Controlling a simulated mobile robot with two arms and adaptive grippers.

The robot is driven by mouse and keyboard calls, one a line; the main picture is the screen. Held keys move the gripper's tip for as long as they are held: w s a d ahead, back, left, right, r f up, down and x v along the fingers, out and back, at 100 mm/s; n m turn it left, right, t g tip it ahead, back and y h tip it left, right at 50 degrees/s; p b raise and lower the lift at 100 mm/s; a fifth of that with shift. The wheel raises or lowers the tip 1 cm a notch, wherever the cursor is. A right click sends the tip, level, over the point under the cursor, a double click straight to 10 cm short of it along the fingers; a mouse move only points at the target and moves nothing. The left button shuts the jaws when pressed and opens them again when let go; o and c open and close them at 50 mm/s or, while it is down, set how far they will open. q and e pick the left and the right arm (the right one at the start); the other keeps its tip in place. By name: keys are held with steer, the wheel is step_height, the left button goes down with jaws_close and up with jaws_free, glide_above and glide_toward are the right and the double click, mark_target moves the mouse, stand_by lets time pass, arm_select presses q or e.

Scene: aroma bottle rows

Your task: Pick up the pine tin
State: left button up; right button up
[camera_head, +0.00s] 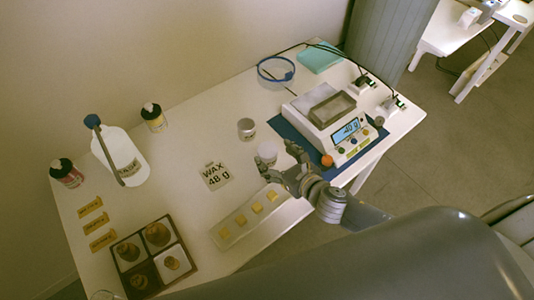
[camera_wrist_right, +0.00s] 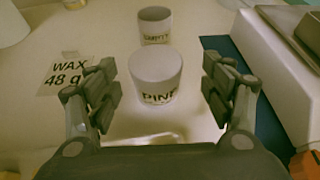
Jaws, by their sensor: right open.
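The pine tin (camera_head: 267,153) is a small pale cup-like tin standing upright on the white table, left of the scale. In the right wrist view the tin (camera_wrist_right: 155,70) has dark lettering, "PINE", partly readable low on its side. My right gripper (camera_head: 284,163) is open just in front of the tin. In the wrist view its two fingers (camera_wrist_right: 160,92) stand either side of the tin's near side, with gaps on both sides. My left gripper is not in view.
A second labelled tin (camera_head: 246,129) stands just behind. The scale (camera_head: 330,108) on a blue mat (camera_head: 288,132) is close on the right. A "WAX 48 g" card (camera_head: 215,176) lies left, and a tray (camera_head: 232,236) with yellow pieces is nearer me.

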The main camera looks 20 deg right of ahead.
mark_target(267, 153)
steer(key=x, duration=0.3)
steer(key=shift+a+f, duration=0.25)
steer(key=shift+a, duration=0.05)
steer(key=shift+w+a+f, duration=0.15)
steer(key=shift+w+f, duration=0.1)
steer(key=shift+w, duration=0.25)
steer(key=shift+c, duration=1.4)
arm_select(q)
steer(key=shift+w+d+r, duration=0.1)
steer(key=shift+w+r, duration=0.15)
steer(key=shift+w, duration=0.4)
arm_select(e)
steer(key=c, duration=0.9)
